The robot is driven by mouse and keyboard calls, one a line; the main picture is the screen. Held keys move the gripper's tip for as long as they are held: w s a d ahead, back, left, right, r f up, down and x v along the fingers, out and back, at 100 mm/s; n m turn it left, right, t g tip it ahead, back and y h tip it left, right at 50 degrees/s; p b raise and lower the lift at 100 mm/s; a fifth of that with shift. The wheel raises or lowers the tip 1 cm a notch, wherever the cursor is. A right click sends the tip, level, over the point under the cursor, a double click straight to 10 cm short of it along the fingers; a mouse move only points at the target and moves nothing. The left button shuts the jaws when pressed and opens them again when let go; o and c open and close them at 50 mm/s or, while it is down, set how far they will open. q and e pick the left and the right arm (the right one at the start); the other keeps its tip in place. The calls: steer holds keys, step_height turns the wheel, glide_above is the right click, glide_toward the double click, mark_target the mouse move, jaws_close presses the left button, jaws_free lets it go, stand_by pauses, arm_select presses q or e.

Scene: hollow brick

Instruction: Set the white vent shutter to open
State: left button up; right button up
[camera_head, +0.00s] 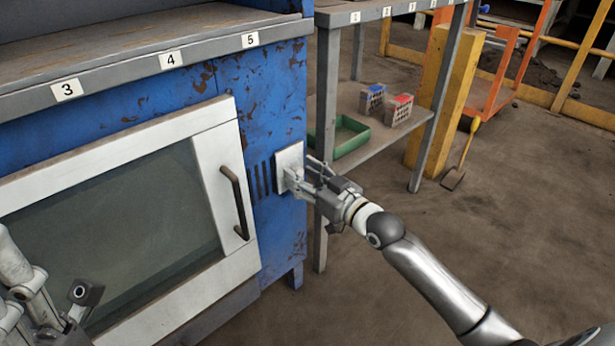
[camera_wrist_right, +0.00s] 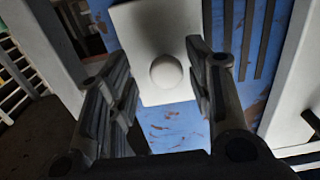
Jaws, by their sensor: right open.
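The white vent shutter (camera_head: 288,162) is a small upright plate on the blue cabinet's front, near its right edge. Several dark vent slots (camera_head: 263,178) show uncovered to its left in the head view. My right gripper (camera_head: 303,177) is open at the shutter. In the right wrist view, the shutter (camera_wrist_right: 150,28) has a round white knob (camera_wrist_right: 166,71), which appears between the open fingers (camera_wrist_right: 163,85) with gaps on both sides. My left gripper (camera_head: 75,300) is at the lower left of the head view, partly cut off, and its opening is unclear.
A white-framed glass door (camera_head: 215,150) with a dark handle (camera_head: 235,203) is left of the vent. A grey shelf (camera_head: 385,133) to the right holds a green tray (camera_head: 350,148) and two small crates, blue (camera_head: 371,99) and red (camera_head: 398,110). Open floor lies at right.

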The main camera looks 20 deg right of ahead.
steer(key=v, duration=1.2)
stand_by(0.5)
